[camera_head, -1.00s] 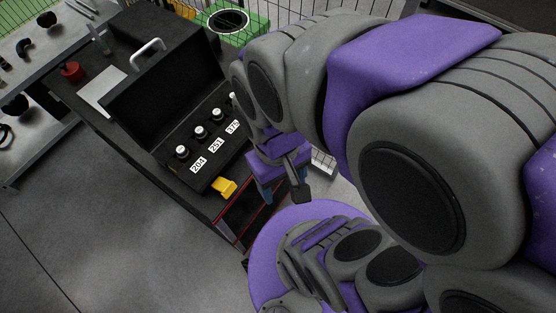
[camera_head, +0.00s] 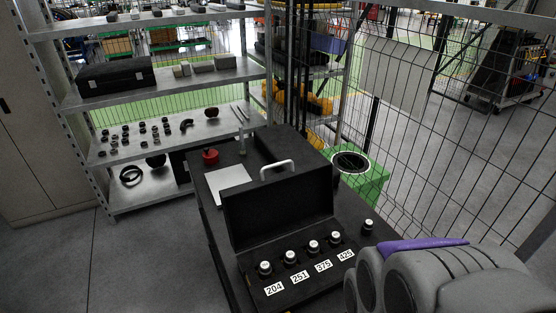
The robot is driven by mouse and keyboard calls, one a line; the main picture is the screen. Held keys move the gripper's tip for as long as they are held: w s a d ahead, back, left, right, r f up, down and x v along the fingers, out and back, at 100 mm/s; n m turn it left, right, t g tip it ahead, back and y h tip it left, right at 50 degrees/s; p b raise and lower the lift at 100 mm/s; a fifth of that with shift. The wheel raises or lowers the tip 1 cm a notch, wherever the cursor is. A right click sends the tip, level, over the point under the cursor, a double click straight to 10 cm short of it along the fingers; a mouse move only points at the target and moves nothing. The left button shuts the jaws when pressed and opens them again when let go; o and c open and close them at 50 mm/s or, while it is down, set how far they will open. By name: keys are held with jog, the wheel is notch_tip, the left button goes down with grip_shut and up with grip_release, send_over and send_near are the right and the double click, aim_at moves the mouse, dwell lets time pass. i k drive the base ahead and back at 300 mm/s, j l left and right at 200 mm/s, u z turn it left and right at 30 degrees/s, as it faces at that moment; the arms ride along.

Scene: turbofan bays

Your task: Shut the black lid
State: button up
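The black lid (camera_head: 281,207) stands open, roughly upright, at the back of a black case (camera_head: 262,291) on a dark cart. A pale handle (camera_head: 277,169) shows at the lid's top edge. The case holds a row of several silver-topped pieces with white labels such as 204, 251 and 375. My arm enters at the lower right, to the right of the case. My gripper is outside this view, so its state does not show.
The dark cart also holds a white sheet (camera_head: 231,187) and a red object (camera_head: 210,156) behind the lid. A grey shelf rack (camera_head: 168,91) stands behind at left. A green bin (camera_head: 367,183) and wire fence (camera_head: 440,130) are at right. Floor at left is clear.

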aim_at(258, 211)
jog(key=j+z, duration=0.25)
jog(key=j, duration=0.35)
jog(key=j+z, duration=0.3)
jog(key=j, duration=0.35)
jog(key=j+z, duration=0.25)
jog(key=j, duration=0.35)
jog(key=k+j+z, duration=0.1)
jog(key=j+z, duration=0.15)
jog(key=j, duration=0.35)
